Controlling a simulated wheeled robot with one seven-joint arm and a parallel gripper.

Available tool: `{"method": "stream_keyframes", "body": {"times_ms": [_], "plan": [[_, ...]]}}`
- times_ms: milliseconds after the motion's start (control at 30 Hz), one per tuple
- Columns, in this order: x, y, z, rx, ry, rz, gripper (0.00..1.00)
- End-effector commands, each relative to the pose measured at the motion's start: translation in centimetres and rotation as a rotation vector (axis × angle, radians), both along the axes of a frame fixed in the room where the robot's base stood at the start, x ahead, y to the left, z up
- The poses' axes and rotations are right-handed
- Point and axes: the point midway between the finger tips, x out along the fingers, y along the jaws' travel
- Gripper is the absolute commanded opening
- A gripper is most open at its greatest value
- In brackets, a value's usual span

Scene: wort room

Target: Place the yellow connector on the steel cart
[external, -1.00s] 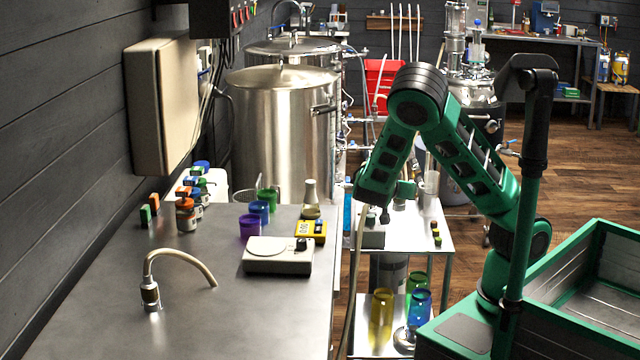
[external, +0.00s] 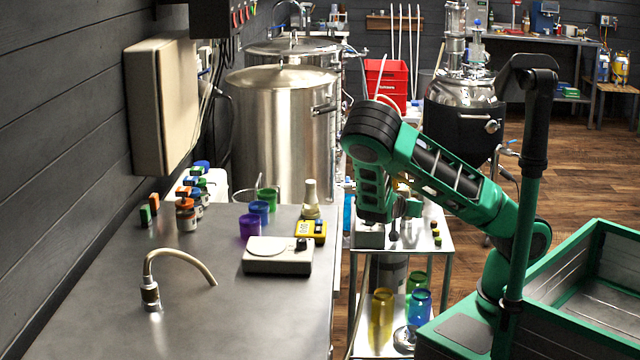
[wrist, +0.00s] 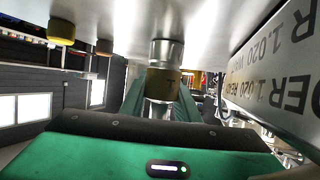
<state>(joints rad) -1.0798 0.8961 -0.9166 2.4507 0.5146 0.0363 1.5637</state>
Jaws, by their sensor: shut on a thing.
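The yellow connector (wrist: 163,84), a metal cylinder with a yellow band, is in the middle of the wrist view. My gripper (wrist: 161,104) is shut on it. The steel cart (external: 425,243) stands right of the long counter; its top fills the upper part of the wrist view (wrist: 205,25), which looks upside down. The connector's metal end is at or very close to the cart top; I cannot tell if it touches. In the external view my gripper (external: 393,232) is low over the cart top, and my arm hides the connector there.
A grey box with printed lettering (wrist: 275,75) is close beside the connector on the cart top. Small yellow-topped pieces (external: 436,232) stand at the cart's right side. Yellow (external: 381,318) and blue (external: 419,306) cups are on the lower shelf.

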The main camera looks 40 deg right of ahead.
Motion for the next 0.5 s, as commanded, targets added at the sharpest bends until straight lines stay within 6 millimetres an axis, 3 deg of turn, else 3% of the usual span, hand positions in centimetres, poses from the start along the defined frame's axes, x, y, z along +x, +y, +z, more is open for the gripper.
{"method": "stream_keyframes", "body": {"times_ms": [233,267,333,500], "plan": [[0.01,-0.01,-0.07,-0.001,0.0,0.0,0.0],[0.01,0.0,-0.12,0.0,0.0,0.0,0.31],[0.01,0.0,-0.1,0.0,-0.001,0.0,0.47],[0.01,0.01,-0.09,0.0,-0.001,0.0,0.47]]}}
